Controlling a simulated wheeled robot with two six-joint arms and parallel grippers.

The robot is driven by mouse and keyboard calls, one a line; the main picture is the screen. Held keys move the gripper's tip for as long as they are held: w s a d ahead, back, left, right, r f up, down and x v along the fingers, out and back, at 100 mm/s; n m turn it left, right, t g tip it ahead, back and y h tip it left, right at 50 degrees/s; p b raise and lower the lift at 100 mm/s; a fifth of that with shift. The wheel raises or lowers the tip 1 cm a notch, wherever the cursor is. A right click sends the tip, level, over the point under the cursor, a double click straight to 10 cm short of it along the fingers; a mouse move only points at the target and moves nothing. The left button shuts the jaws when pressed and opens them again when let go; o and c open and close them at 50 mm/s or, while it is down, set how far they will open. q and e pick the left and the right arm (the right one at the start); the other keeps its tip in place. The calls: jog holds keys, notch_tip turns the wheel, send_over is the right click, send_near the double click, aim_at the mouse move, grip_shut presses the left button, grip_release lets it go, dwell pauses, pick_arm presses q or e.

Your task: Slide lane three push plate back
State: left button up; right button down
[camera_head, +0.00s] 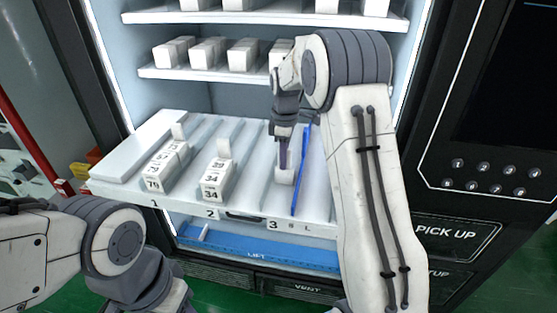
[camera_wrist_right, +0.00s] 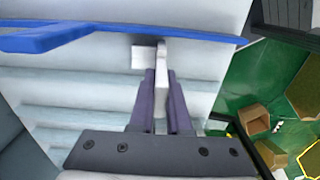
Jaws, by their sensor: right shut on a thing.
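The pulled-out white shelf (camera_head: 125,166) carries lane numbers 1, 2 and 3 on its front edge. The lane three push plate (camera_head: 285,176) is a small white block above the number 3, with no boxes in front of it. My right gripper (camera_head: 283,160) reaches down from above and is shut on the plate's upright tab. In the right wrist view the dark fingers (camera_wrist_right: 161,85) close around the thin white tab (camera_wrist_right: 162,62). My left arm shows at the lower left of the head view, but its fingertips are out of frame.
A blue strip (camera_head: 301,172) runs along lane three's right side, close to my right gripper. White boxes stand in lane one (camera_head: 165,165) and lane two (camera_head: 215,179). An upper shelf (camera_head: 190,74) holds boxes behind. A blue lift tray (camera_head: 258,250) lies below.

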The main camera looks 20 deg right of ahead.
jog(key=shift+s+d, duration=0.1)
jog(key=shift+d, duration=0.15)
jog(key=c, duration=0.9)
grip_release()
jog(key=shift+a, duration=0.25)
jog(key=shift+r, duration=0.45)
notch_tip(320, 180, up, 10)
jog(key=shift+f+b, duration=0.25)
jog(key=shift+b, duration=0.85)
